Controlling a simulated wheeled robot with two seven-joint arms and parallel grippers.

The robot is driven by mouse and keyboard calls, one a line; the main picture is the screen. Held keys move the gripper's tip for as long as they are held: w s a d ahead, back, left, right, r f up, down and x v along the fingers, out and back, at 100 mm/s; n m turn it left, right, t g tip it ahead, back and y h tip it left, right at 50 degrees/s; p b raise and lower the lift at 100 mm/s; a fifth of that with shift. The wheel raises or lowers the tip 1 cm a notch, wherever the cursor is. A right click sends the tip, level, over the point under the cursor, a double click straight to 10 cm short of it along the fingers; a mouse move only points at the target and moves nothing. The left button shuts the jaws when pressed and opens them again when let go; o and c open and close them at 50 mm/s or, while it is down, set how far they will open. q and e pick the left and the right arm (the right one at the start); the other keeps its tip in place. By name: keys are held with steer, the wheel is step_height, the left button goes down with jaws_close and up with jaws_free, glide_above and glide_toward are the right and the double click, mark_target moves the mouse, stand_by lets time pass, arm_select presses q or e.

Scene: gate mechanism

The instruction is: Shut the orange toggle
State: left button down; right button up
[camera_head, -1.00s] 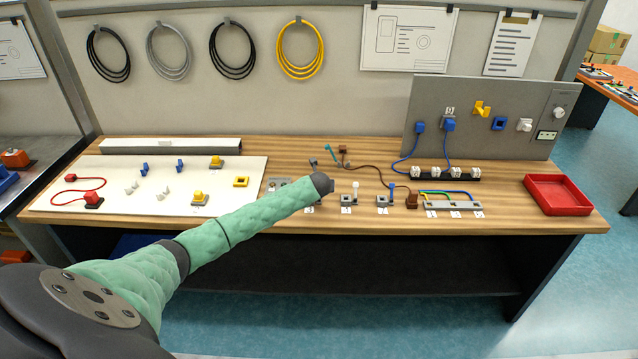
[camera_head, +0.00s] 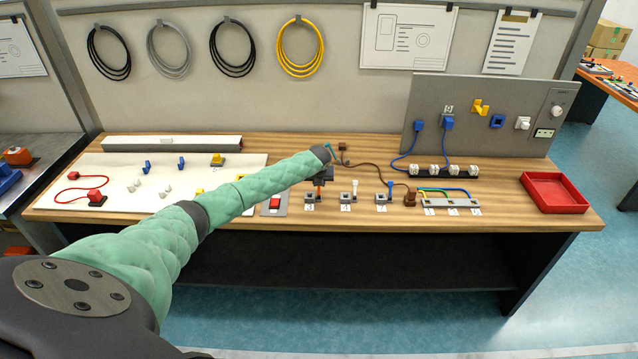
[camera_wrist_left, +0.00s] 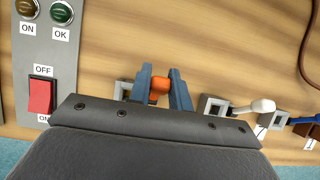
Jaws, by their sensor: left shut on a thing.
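The orange toggle (camera_head: 319,182) stands on its small grey base (camera_head: 309,199) near the front of the bench. In the left wrist view, the toggle's orange end (camera_wrist_left: 160,85) sits between the two blue-grey fingers of my left gripper (camera_wrist_left: 160,88). My left gripper (camera_head: 320,177) points down at the toggle from above and is shut on it. In the left wrist view, much of the toggle's base is hidden behind the fingers and my wrist. The lever's exact tilt is hard to tell. My right gripper is in neither view.
A red rocker switch (camera_head: 275,203) on a grey panel is just left of the toggle. A white-levered toggle (camera_head: 348,196) and a blue-levered toggle (camera_head: 383,197) stand to its right. A brown cable (camera_head: 370,166) lies behind. A red tray (camera_head: 554,192) is at the far right.

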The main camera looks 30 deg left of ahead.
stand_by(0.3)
arm_select(q)
steer(key=c, duration=1.3)
jaws_free()
